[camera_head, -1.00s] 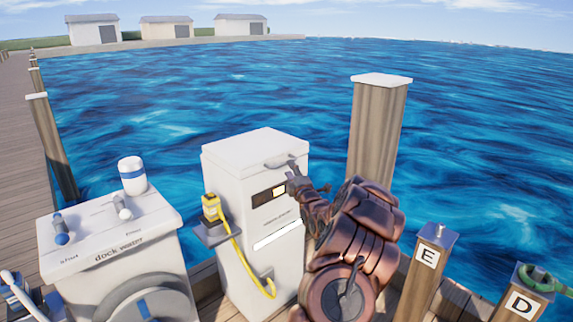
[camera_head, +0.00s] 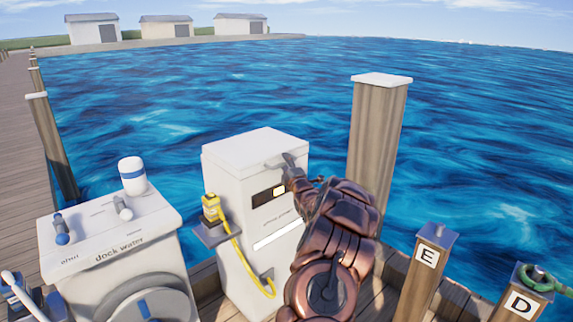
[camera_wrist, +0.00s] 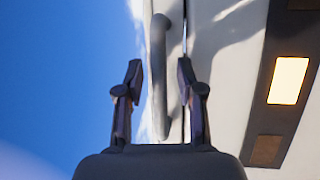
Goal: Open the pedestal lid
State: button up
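The white pedestal (camera_head: 240,200) stands at the dock's edge, and its lid (camera_head: 250,148) is shut. The lid's grey handle (camera_wrist: 160,80) is a bar on the lid's front side. My gripper (camera_wrist: 159,75) is open, with one finger on each side of the handle in the wrist view. I see gaps between the bar and both fingers; how deep the bar lies between them I cannot tell. In the head view my gripper (camera_head: 289,160) is at the lid's front edge and hides much of the handle.
A yellow plug (camera_head: 211,206) with a yellow cable sits on the pedestal's left side. A dock water unit (camera_head: 110,230) stands to the left. A tall wooden post (camera_head: 378,130) rises behind my arm. Shorter posts E (camera_head: 428,275) and D (camera_head: 518,298) stand at right.

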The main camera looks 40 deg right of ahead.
grip_shut()
dwell(0.4)
